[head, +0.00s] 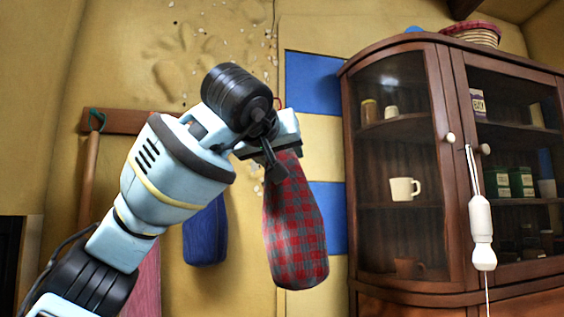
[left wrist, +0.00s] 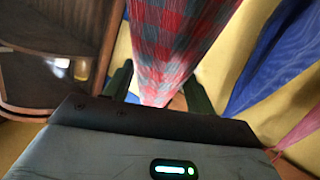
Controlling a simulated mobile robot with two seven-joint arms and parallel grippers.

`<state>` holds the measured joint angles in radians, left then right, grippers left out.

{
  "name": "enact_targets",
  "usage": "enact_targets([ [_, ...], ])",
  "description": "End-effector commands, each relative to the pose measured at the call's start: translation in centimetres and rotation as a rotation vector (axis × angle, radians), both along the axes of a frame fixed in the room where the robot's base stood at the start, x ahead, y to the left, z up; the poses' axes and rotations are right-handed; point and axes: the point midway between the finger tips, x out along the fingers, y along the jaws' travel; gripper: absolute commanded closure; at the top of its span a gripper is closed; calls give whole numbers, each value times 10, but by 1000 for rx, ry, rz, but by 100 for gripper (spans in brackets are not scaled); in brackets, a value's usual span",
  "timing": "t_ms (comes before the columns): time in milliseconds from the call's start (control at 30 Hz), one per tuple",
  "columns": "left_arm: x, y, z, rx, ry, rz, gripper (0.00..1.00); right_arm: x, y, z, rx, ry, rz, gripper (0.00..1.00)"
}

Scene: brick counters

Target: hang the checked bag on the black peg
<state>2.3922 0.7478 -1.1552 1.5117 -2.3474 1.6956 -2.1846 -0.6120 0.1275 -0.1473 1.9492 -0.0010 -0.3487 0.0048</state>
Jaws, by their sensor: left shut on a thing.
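The red and grey checked bag (head: 296,235) hangs down from my left gripper (head: 270,148) in the head view, in front of the wall and left of the cabinet. My left gripper is shut on its upper end. In the left wrist view the checked bag (left wrist: 170,45) runs between the two dark fingers of the left gripper (left wrist: 158,92). A small red loop (head: 278,102) shows just above the gripper. The black peg cannot be made out; my left arm covers much of the wooden rack (head: 125,121). My right gripper is not in view.
A blue bag (head: 206,234) and a pink cloth (head: 147,280) hang behind my left arm. A wooden handle (head: 88,175) hangs by a green loop (head: 97,120) at the rack's left end. A glass-fronted cabinet (head: 444,100) stands close on the right, with a white pull (head: 481,230) before it.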

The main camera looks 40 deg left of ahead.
Motion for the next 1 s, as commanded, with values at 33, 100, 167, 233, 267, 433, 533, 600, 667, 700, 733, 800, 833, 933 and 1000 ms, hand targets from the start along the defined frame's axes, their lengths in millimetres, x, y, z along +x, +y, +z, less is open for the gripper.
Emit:
enact_targets([
  [33, -1, 0, 1, 1, -3, 1, 68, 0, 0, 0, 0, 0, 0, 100],
  [100, -1, 0, 1, 1, -3, 1, 68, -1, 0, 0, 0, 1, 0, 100],
  [167, 0, 0, 1, 1, -3, 1, 68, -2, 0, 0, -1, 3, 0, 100],
  [233, 0, 1, 0, 1, -2, 0, 68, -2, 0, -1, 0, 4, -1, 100],
  [267, 0, 1, 0, 0, -2, 1, 68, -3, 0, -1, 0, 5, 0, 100],
  [433, 4, 5, -1, 0, -1, 1, 68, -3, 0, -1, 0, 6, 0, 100],
  [533, 7, 9, -1, -1, 0, 1, 68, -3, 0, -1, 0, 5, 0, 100],
  [600, 9, 12, -2, -1, 0, 0, 68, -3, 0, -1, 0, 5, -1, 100],
  [667, 11, 15, -2, -1, 0, 1, 68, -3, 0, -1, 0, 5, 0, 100],
  [700, 12, 16, -2, -1, 0, 1, 68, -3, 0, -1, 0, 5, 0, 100],
  [733, 13, 17, -2, -1, 0, 1, 68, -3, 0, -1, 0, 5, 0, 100],
  [800, 15, 20, -2, -1, -1, 0, 68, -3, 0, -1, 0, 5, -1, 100],
  [833, 16, 21, -2, -1, -2, -1, 68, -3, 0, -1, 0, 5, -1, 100],
  [933, 20, 25, -3, -1, 0, 0, 68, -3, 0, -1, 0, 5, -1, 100],
  [1000, 22, 28, -3, -1, 0, 0, 68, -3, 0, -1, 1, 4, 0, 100],
])
